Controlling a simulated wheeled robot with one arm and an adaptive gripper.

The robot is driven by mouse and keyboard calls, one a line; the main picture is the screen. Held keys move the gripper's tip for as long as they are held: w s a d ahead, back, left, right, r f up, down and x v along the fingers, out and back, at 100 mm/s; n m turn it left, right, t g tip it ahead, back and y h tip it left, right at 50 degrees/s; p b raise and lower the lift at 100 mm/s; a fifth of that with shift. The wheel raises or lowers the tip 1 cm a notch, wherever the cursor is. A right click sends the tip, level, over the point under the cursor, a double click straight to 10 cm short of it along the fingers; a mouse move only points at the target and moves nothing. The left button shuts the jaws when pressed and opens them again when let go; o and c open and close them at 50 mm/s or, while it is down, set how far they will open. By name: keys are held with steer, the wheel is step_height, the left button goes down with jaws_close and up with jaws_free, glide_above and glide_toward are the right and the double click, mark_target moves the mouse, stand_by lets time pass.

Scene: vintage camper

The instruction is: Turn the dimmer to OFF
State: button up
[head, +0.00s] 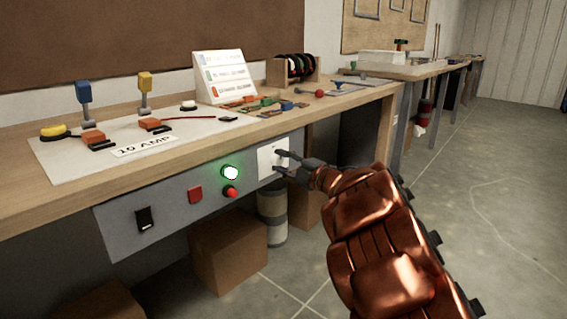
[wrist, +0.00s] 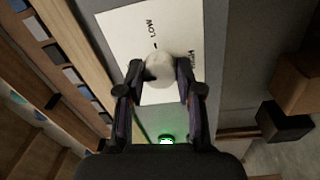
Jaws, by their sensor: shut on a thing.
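The dimmer is a round pale knob (wrist: 160,68) on a white plate (wrist: 125,28) in the wrist view. The word LOW is printed above the knob, with a small dark mark between them. A second label at the right is partly covered by a finger. I cannot read an OFF label. My gripper (wrist: 160,75) has one finger on each side of the knob and is shut on it. In the head view my gripper (head: 281,162) reaches the white plate (head: 267,160) from the right; the knob is mostly hidden there.
The plate sits on a grey panel (head: 175,208) under the workbench edge. Left of it are a lit green lamp (head: 230,172), a red button (head: 230,191), a red square switch (head: 195,194) and a black rocker switch (head: 144,218). Cardboard boxes (head: 228,252) stand below. The floor at right is clear.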

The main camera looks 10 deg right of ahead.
steer(key=o, duration=0.8)
steer(key=shift+d, duration=0.15)
steer(key=o, duration=0.4)
steer(key=shift+c, duration=0.2)
steer(key=shift+s, duration=0.1)
steer(key=v, duration=1.1)
steer(key=shift+s, duration=0.3)
steer(key=shift+d, duration=0.15)
